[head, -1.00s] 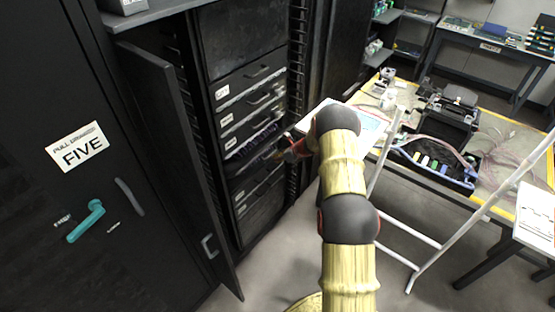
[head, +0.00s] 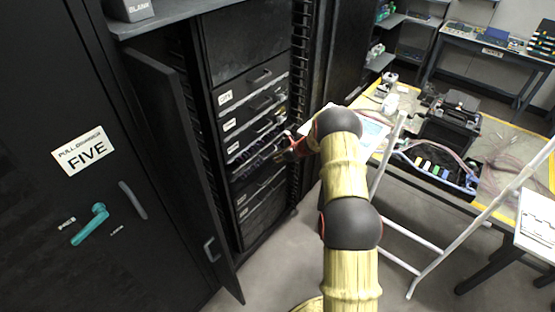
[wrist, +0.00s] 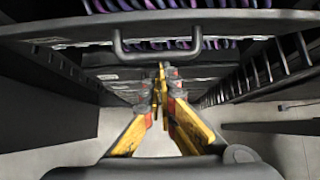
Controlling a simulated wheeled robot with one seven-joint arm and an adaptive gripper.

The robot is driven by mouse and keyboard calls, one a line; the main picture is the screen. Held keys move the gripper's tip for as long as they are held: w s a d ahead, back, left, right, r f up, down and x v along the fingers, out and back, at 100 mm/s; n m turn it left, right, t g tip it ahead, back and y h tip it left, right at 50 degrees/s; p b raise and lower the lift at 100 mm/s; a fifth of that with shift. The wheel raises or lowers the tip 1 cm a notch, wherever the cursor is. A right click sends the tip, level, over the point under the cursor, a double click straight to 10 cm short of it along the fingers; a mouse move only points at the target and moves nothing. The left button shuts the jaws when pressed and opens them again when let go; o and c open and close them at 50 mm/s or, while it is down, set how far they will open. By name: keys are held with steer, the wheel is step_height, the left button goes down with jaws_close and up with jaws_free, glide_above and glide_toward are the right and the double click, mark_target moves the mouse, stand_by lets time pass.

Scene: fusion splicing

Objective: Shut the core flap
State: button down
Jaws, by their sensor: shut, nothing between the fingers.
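The rack's labelled black flaps stand in the open cabinet in the head view; their small labels are too blurred for me to tell which is the core flap. One flap (head: 252,148) at gripper height shows dark and purplish cabling by its edge. In the wrist view a black flap edge with a bar handle (wrist: 158,52) crosses the top, with purple and blue cables (wrist: 190,44) behind it. My gripper (wrist: 161,72) is shut and empty, its yellow fingers together just below the handle. I cannot tell whether the tips touch it. The gripper (head: 282,156) is partly hidden by my arm in the head view.
A white frame (head: 410,245) and a workbench (head: 510,140) with tools and cables lie to the right. Grey floor is clear before the rack.

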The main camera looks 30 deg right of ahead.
steer(key=s+d, duration=0.4)
steer(key=s, duration=0.8)
steer(key=shift+d+r, duration=0.2)
steer(key=shift+r, duration=0.25)
